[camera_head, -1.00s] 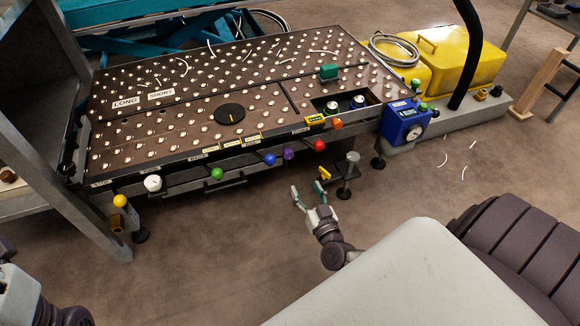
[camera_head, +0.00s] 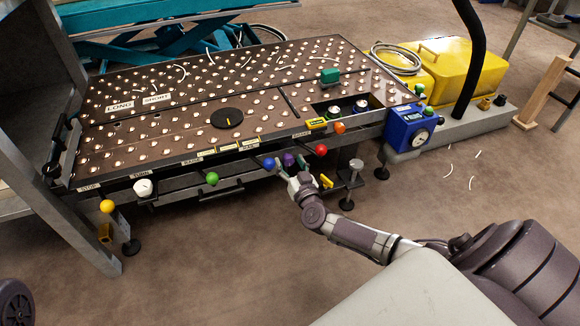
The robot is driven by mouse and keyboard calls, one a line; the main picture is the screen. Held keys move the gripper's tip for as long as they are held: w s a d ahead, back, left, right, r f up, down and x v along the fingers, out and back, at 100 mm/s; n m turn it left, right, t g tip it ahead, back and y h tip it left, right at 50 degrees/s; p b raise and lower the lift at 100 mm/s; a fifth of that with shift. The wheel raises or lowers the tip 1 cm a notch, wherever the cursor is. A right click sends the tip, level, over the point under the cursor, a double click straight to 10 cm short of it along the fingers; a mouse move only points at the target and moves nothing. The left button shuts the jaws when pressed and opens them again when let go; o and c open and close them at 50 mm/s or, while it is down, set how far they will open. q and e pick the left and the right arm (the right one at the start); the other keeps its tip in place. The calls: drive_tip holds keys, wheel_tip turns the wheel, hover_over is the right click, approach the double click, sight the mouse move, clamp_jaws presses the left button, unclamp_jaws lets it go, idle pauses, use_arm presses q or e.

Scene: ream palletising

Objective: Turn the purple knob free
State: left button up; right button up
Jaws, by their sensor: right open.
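The purple knob (camera_head: 289,160) is on the front edge of the table, between the blue knob (camera_head: 269,164) and the red knob (camera_head: 321,150). My right gripper (camera_head: 291,168) is at the purple knob, with its fingers pointing up toward the table edge. The fingers are open and spread to either side below the knob. Whether they touch it I cannot tell. My left gripper does not show.
A green knob (camera_head: 212,179), a white knob (camera_head: 143,188) and a yellow knob (camera_head: 106,206) are along the same edge to the left. An orange knob (camera_head: 340,128) is at right. A blue box (camera_head: 408,127) with a gauge stands right. The front floor is clear.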

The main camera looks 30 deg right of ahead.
drive_tip(key=c, duration=1.1)
drive_tip(key=shift+c, duration=0.2)
